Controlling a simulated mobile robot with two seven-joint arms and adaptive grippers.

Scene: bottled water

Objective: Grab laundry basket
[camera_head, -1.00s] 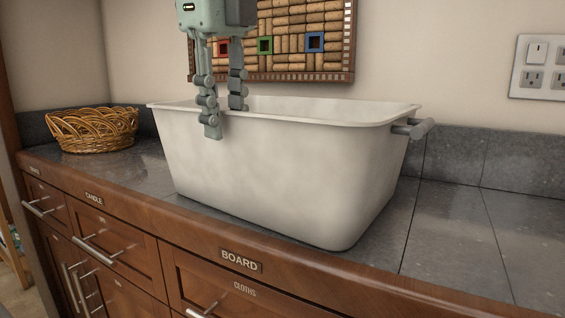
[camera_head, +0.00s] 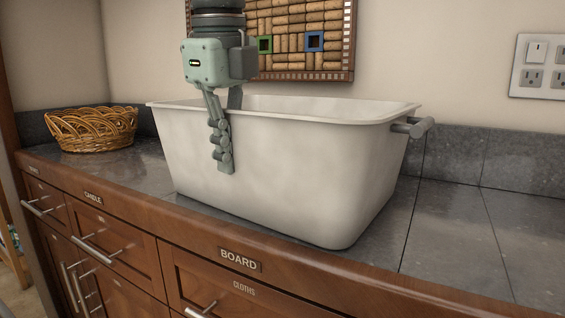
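The laundry basket (camera_head: 275,165) is a large off-white rectangular tub. It stands upright on the grey tiled counter, with a grey bar handle (camera_head: 412,128) at its right end. My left gripper (camera_head: 228,130) reaches down over the basket's front rim, left of its middle. One finger lies against the outside of the front wall, and the other goes down behind the rim, where its tip is hidden. The fingers look drawn together on the wall between them. The basket's left end shows no handle from here. My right gripper is not in view.
A brown wicker basket (camera_head: 92,130) stands at the left on the counter. A cork board (camera_head: 300,40) hangs on the wall behind. The counter right of the tub (camera_head: 465,235) is clear. Wooden drawers (camera_head: 115,240) are below the counter's front edge.

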